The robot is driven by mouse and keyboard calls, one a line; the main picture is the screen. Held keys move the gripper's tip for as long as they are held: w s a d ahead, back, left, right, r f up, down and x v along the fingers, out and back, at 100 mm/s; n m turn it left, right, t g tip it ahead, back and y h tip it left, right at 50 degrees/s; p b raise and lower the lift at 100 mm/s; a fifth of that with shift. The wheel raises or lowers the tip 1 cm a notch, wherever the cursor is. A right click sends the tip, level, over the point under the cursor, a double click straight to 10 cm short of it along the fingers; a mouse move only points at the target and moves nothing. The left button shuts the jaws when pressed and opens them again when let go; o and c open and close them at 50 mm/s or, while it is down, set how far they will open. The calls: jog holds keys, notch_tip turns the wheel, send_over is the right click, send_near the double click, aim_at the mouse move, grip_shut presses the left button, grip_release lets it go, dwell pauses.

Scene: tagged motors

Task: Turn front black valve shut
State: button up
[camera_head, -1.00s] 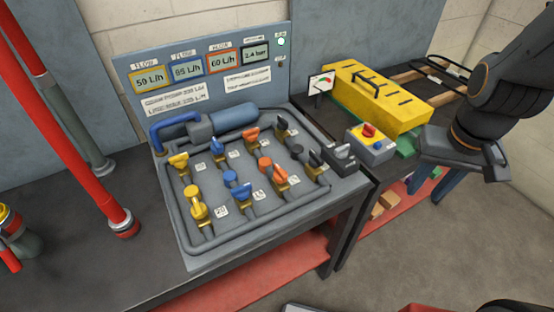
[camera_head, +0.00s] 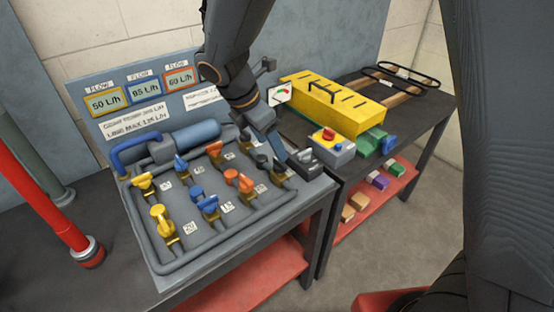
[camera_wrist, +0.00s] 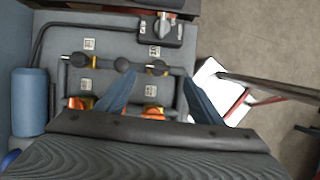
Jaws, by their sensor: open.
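The front black valve (camera_head: 281,168) is at the right end of the front row on the grey pipe panel (camera_head: 165,265). In the wrist view the front black valve (camera_wrist: 158,67) appears just ahead of and between my fingertips. My gripper (camera_head: 277,150) is open and points down over the right side of the panel. In the wrist view my gripper (camera_wrist: 160,79) has its two blue-grey fingers spread apart with nothing held. The rear black valve (camera_wrist: 78,60) is to the left there. I cannot tell whether a finger touches the front valve.
A black switch box (camera_head: 309,162) stands right beside the front black valve. An orange valve (camera_head: 240,180) and a blue valve (camera_head: 204,202) are close on the left. A grey button box (camera_head: 333,147) and yellow case (camera_head: 340,108) are further right.

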aim_at(277, 166)
jog(key=shift+p+x, duration=0.55)
jog(key=shift+x, duration=3.3)
jog(key=shift+w+a, duration=0.1)
jog(key=shift+a, duration=0.05)
jog(key=c, duration=1)
jog(key=shift+c, duration=0.2)
